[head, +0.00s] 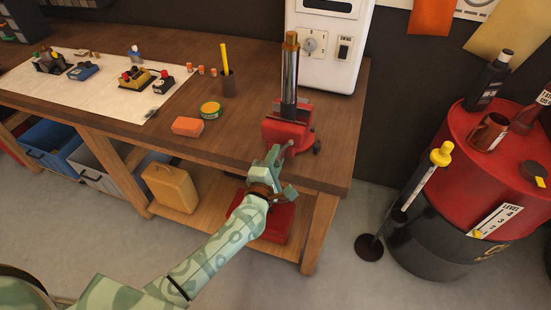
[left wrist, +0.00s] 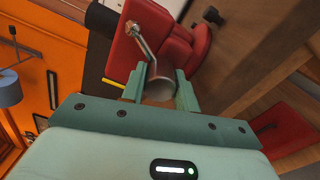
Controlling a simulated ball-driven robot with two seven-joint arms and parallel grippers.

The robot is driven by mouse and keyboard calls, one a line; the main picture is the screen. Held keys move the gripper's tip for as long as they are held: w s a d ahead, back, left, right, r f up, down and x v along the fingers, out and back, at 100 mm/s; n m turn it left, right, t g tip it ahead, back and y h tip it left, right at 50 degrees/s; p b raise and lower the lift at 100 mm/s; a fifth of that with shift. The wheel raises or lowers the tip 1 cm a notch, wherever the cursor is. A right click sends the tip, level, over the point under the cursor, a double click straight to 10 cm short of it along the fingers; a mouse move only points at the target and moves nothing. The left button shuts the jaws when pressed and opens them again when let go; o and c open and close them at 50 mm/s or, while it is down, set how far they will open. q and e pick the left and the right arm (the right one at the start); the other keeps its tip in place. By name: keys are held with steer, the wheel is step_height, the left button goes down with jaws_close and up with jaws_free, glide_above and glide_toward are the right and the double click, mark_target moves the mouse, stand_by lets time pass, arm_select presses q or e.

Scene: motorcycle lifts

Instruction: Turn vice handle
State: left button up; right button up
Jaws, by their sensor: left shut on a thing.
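The red vice (head: 285,132) is at the front right edge of the wooden workbench, with an upright metal tube with a copper-coloured top (head: 290,75) in it. In the left wrist view the vice (left wrist: 190,38) fills the upper middle. Its thin metal handle bar (left wrist: 144,45) runs up and left from the round grey spindle end, with a knob at its upper end. My left gripper (head: 275,158) is at the vice's front. In the left wrist view its two green fingers (left wrist: 160,88) are shut around the handle at the spindle end. My right gripper is not in view.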

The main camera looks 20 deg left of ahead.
arm_select(q)
steer(key=shift+r, duration=0.15)
steer(key=o, duration=1)
steer(key=shift+w, duration=0.2)
steer(key=shift+s, duration=0.2)
steer(key=s, duration=1.6)
steer(key=shift+a, duration=0.3)
